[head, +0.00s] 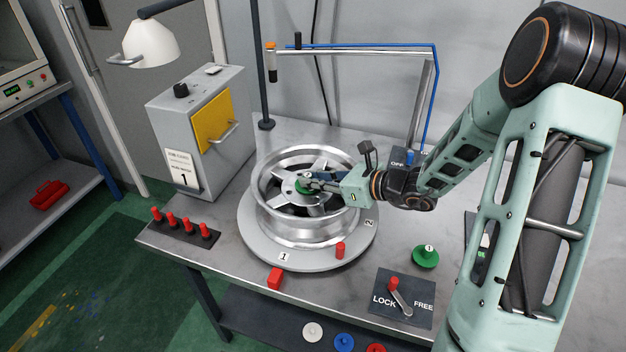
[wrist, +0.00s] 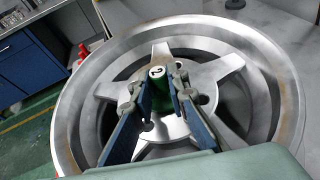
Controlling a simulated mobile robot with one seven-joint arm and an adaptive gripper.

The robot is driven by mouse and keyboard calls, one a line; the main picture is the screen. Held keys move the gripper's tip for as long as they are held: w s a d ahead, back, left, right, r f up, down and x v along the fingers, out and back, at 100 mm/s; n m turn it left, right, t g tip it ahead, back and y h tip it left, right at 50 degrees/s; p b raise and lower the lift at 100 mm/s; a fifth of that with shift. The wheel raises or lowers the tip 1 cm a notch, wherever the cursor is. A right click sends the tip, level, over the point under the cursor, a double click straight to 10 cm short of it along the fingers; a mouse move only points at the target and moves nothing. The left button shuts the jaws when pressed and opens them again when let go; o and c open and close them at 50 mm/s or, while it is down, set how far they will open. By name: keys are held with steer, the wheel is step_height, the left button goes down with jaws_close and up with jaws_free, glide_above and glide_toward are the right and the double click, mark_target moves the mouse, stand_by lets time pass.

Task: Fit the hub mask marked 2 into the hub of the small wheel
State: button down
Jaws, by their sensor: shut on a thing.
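The hub mask marked 2 (wrist: 160,102) is green with a white numbered top. My gripper (wrist: 158,86) is shut on its knob, with one blue-grey finger on each side. The mask is over the centre of the silver spoked wheel (wrist: 235,62), at the hub. Whether it touches or sits inside the hub is hidden by the fingers. In the head view my gripper (head: 314,182) reaches in from the right, and the green mask (head: 302,187) shows at the wheel's centre. The wheel (head: 274,221) lies face up on a round grey turntable (head: 256,245).
A green mask marked 1 (head: 426,256) stands on the bench at right. A LOCK/FREE lever (head: 399,299) is at the front. Several red pegs (head: 172,220) stand in a rack at left, beside a grey cabinet (head: 180,125). A red peg (head: 340,251) stands on the turntable.

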steer(key=shift+f, duration=0.2)
steer(key=c, duration=1.9)
jaws_free()
steer(key=shift+r, duration=0.25)
steer(key=v, duration=1.2)
steer(key=shift+s+a, duration=0.1)
